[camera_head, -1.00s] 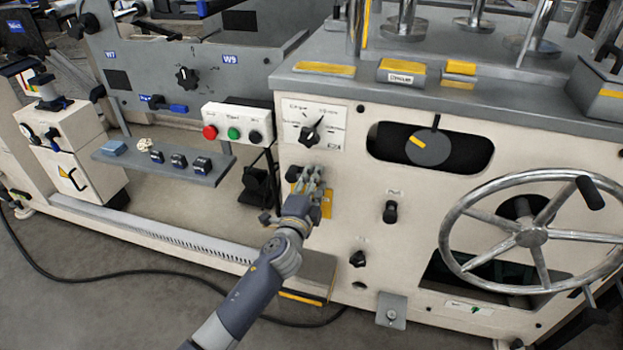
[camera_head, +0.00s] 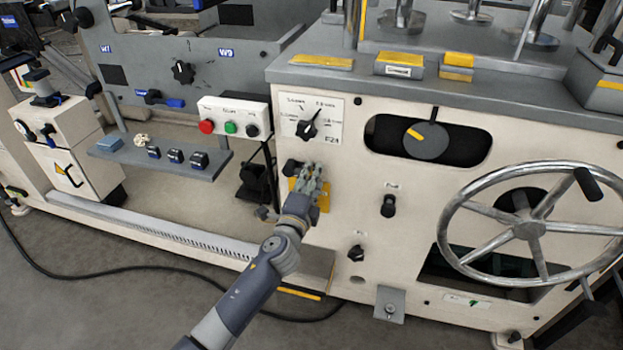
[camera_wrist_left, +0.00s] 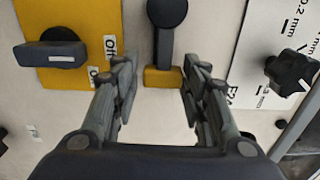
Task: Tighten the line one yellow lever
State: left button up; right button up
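A dark lever (camera_wrist_left: 166,40) with a round pivot and a yellow end block (camera_wrist_left: 164,77) sticks out from the cream machine panel in the left wrist view. My left gripper (camera_wrist_left: 160,72) is open, with one finger on each side of the yellow end. A gap shows between each finger and the block. In the head view my left gripper (camera_head: 311,172) is at the panel below the thickness dial and hides most of the lever. The lever's dark pivot (camera_head: 291,167) shows just left of the fingers. My right gripper is not in view.
A yellow plate (camera_wrist_left: 84,75) with a dark switch handle (camera_wrist_left: 50,55) and "Off" labels is beside the left finger. A black thickness dial (camera_wrist_left: 290,74) is to the right. A large handwheel (camera_head: 529,230) stands out at the right. A button box (camera_head: 235,118) is up left.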

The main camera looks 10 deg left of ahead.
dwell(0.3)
pick_arm(q)
jog(key=s, duration=1.2)
jog(key=shift+a, duration=0.25)
